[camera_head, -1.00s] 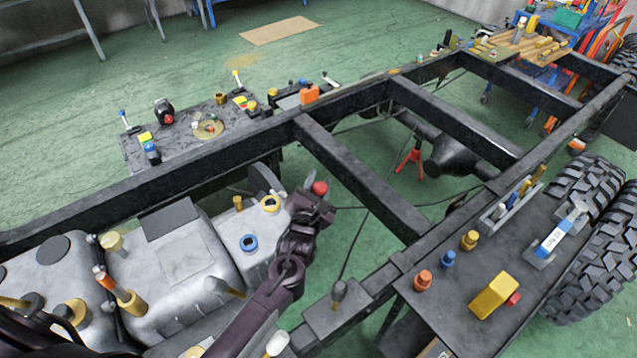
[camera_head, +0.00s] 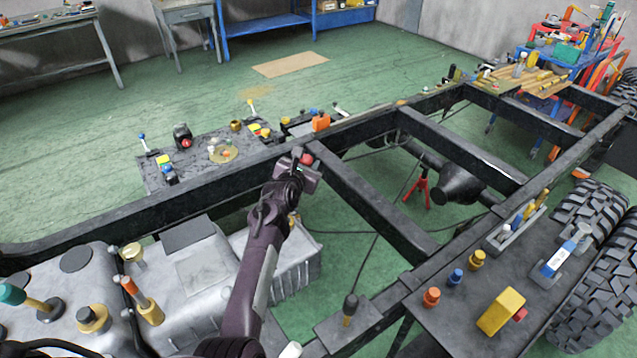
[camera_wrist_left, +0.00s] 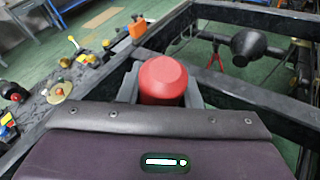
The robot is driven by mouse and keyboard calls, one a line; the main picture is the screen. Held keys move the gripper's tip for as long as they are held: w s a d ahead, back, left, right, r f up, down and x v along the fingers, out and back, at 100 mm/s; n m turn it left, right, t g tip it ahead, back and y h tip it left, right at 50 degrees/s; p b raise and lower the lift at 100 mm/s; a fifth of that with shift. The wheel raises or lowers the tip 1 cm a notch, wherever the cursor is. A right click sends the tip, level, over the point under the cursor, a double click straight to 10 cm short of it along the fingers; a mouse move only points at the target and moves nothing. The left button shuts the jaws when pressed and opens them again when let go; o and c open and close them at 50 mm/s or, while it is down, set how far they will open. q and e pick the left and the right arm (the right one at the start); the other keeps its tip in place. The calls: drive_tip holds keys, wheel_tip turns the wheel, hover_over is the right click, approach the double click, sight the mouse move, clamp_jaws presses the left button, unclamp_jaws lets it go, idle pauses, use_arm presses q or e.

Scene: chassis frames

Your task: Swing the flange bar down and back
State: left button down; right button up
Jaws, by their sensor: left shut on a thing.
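My left gripper (camera_head: 300,170) is shut on the red knob (camera_head: 307,159), which I take to be the end of the flange bar. The knob sits just in front of the far chassis rail, near the left cross beam. In the left wrist view the red knob (camera_wrist_left: 163,80) stands between the two grey fingers. The rest of the bar and its pivot are hidden behind my wrist and hand. My right gripper is not in view.
The grey gearbox housing (camera_head: 195,270) lies at the lower left inside the frame. The far rail (camera_head: 150,208) and a cross beam (camera_head: 370,195) are close to the hand. A black side plate with fittings (camera_head: 205,150) lies beyond the rail.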

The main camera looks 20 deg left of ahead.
use_arm(q)
drive_tip(key=w+a+r+n+g, duration=0.1)
drive_tip(key=w+a, duration=0.3)
drive_tip(key=a, duration=0.1)
drive_tip(key=shift+a+r+h, duration=0.15)
drive_tip(key=shift+r+h, duration=0.05)
drive_tip(key=shift+h, duration=0.1)
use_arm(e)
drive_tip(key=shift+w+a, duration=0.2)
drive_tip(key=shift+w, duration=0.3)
use_arm(q)
drive_tip(key=shift+w, duration=0.1)
drive_tip(key=c, duration=1.1)
unclamp_jaws()
drive_tip(key=shift+f, duration=0.1)
drive_tip(key=shift+o, duration=0.2)
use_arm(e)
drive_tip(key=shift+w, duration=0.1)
